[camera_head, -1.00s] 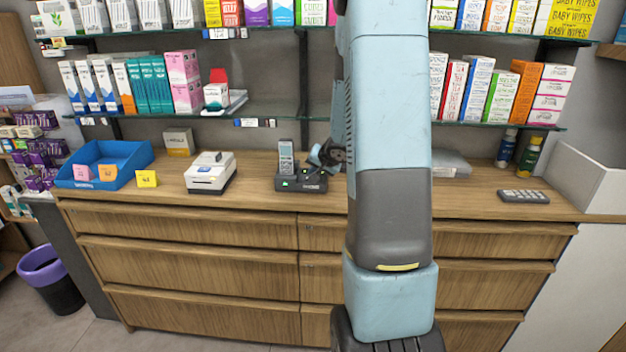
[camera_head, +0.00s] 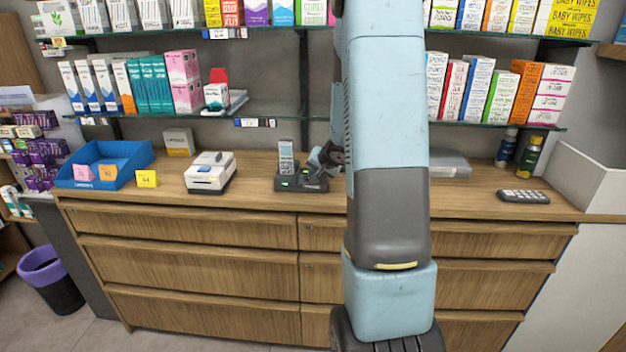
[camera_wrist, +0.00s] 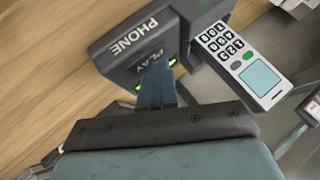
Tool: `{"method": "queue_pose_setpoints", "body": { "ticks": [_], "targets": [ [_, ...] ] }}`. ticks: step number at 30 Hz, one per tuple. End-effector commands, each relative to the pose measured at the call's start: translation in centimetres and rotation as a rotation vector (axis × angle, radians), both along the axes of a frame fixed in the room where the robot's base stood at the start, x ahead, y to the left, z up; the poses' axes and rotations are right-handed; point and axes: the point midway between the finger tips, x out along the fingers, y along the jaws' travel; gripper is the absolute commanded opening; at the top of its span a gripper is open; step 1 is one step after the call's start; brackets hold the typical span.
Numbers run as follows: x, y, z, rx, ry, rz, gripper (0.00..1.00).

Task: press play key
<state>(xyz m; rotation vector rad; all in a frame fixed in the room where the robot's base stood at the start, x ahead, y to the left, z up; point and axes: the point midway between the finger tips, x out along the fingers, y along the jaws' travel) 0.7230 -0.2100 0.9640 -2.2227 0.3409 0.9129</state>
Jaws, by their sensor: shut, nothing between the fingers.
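The dark phone base (camera_head: 292,183) stands on the wooden counter with a grey handset (camera_head: 286,158) upright in it. In the wrist view the base (camera_wrist: 118,50) carries the words PHONE and PLAY, and the handset (camera_wrist: 240,62) shows its number keys and a pale blue screen. My gripper (camera_wrist: 157,68) is shut and empty, its blue fingertips over the base right by the word PLAY. Green light shows on both sides of the fingertips; the key there is mostly hidden, and I cannot tell whether they touch it. In the head view my gripper (camera_head: 326,160) is at the base's right side.
A white device (camera_head: 210,173), a yellow card (camera_head: 147,179) and a blue tray (camera_head: 122,158) stand to the left. A dark keypad-like device (camera_head: 524,196) and bottles (camera_head: 528,157) are at the right. A glass shelf with boxes (camera_head: 502,95) hangs above the counter.

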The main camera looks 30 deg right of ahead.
Motion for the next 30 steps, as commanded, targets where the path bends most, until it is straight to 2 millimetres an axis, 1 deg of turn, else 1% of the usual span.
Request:
{"method": "queue_pose_setpoints", "body": {
  "ticks": [8,17,27,30],
  "targets": [
    [0.0,0.0,0.1,0.0,0.001,0.001,0.0],
    [0.0,0.0,1.4,-0.001,0.001,0.0,0.0],
    [0.0,0.0,1.5,-0.001,0.001,-0.001,0.0],
    [0.0,0.0,1.9,-0.001,0.0,0.001,0.0]
  ]
}}
